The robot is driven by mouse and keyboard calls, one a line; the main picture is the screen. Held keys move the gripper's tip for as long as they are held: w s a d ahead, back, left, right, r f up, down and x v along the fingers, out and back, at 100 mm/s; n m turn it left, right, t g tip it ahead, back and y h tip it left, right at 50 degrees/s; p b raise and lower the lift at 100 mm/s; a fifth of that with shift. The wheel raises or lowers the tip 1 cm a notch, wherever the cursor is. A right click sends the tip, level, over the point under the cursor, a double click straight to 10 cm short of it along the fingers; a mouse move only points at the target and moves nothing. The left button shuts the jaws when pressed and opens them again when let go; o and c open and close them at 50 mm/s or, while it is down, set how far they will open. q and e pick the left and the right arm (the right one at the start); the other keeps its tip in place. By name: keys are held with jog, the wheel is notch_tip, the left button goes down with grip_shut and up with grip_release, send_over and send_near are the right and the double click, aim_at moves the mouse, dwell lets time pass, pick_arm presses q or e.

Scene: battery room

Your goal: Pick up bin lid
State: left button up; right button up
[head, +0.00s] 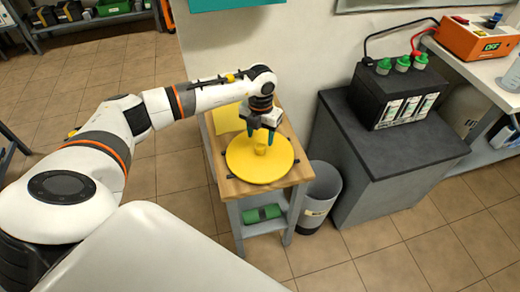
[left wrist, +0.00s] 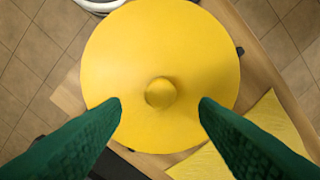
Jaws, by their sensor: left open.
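The yellow round bin lid (head: 243,163) lies flat on a small wooden-topped table (head: 239,190), with a knob (head: 260,149) at its centre. My left gripper (head: 261,137) is above the lid, pointing down, close to the knob. In the left wrist view, the lid (left wrist: 160,45) fills the middle. The knob (left wrist: 160,93) shows between and a little beyond the two green fingertips of my left gripper (left wrist: 160,110). The fingers are apart, with nothing between them touching. My right gripper is not in view.
A grey bin (head: 319,200) stands on the floor right of the table. A yellow sheet (head: 227,119) lies behind the lid. A dark-topped cabinet (head: 350,145) with a black battery (head: 392,95) is further right. A green roll (head: 263,213) lies on the lower shelf.

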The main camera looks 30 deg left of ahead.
aim_at(260, 146)
pick_arm(q)
notch_tip(260, 146, down, 4)
jog(key=shift+s+f+p, duration=0.1)
jog(key=shift+f+p, duration=0.05)
jog(key=shift+p, duration=0.15)
jog(key=shift+c, duration=0.5)
grip_shut()
